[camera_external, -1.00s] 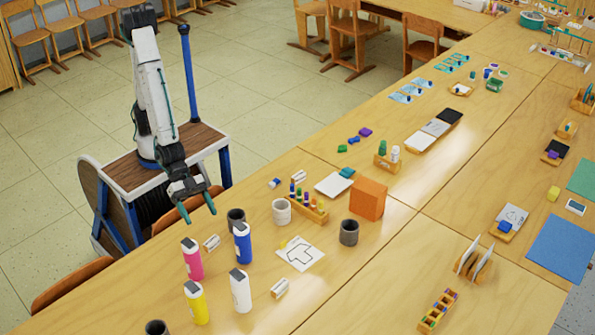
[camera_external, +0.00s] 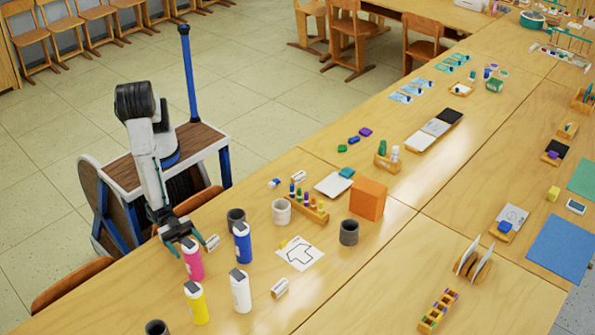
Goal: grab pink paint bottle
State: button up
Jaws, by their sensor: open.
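The pink paint bottle (camera_external: 194,264) stands upright near the table's left edge, with a dark slanted cap on top. My gripper (camera_external: 188,246) is open, with its teal fingers at the bottle's upper part, by the cap. The fingers partly cover the bottle's top in this view. I cannot tell whether they touch it or are around it.
A blue bottle (camera_external: 242,244), a white bottle (camera_external: 240,292) and a yellow bottle (camera_external: 196,304) stand close by. A dark cup (camera_external: 236,218) is behind the blue bottle. A small white roll (camera_external: 212,243) lies just right of my gripper. A chair (camera_external: 70,284) stands at the table edge.

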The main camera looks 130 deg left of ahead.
aim_at(196, 258)
jog(key=w, duration=0.1)
jog(key=w+d, duration=0.1)
jog(key=w, duration=0.3)
jog(key=shift+w+d, duration=0.25)
jog(key=shift+d, duration=0.05)
jog(key=shift+r, duration=0.1)
jog(key=c, duration=1.3)
